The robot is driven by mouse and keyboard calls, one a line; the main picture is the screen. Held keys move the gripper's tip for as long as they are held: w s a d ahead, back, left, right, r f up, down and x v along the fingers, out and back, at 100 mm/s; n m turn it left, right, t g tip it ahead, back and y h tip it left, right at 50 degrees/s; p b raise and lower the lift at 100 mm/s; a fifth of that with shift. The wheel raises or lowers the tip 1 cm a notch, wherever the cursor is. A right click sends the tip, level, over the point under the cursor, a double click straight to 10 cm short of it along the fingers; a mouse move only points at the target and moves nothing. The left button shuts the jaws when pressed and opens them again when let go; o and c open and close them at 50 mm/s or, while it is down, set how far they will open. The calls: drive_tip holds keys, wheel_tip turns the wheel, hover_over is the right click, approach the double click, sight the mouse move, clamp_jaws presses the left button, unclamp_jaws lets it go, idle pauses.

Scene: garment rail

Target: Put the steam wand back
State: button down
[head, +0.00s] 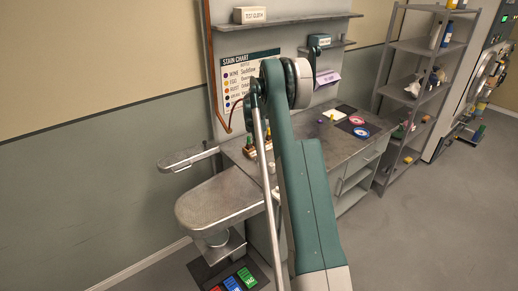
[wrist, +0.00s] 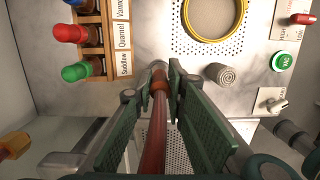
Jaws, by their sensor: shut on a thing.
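A red-brown rod (wrist: 152,135) with a copper-coloured collar, which looks like the steam wand or its hose, runs between the green finger pads of my gripper (wrist: 165,85) in the wrist view. The fingers are shut on it near the collar. Its grey end lies between the fingertips, over the pale worktop; whether it touches anything I cannot tell. In the head view my own arm hides the gripper and the held part. A copper pipe (head: 208,70) runs down the wall panel there. I cannot make out the wand's holder.
In the wrist view, a wooden rack (wrist: 93,45) of capped bottles stands left of my gripper. A yellow ring (wrist: 215,18) lies ahead, with a grey ribbed cylinder (wrist: 222,74) and a green button (wrist: 282,62) to the right. In the head view, an ironing board (head: 215,203) stands left of my arm.

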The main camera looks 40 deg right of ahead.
drive_tip(key=shift+f+b, duration=0.25)
drive_tip(key=shift+b, duration=0.1)
idle(0.5)
drive_tip(key=c, duration=2.2)
unclamp_jaws()
drive_tip(key=shift+c, duration=0.2)
drive_tip(key=shift+o, duration=0.4)
drive_tip(key=shift+o, duration=1.1)
drive_tip(key=shift+r, duration=0.25)
drive_tip(key=shift+r+p, duration=0.75)
drive_tip(key=shift+r, duration=2.8)
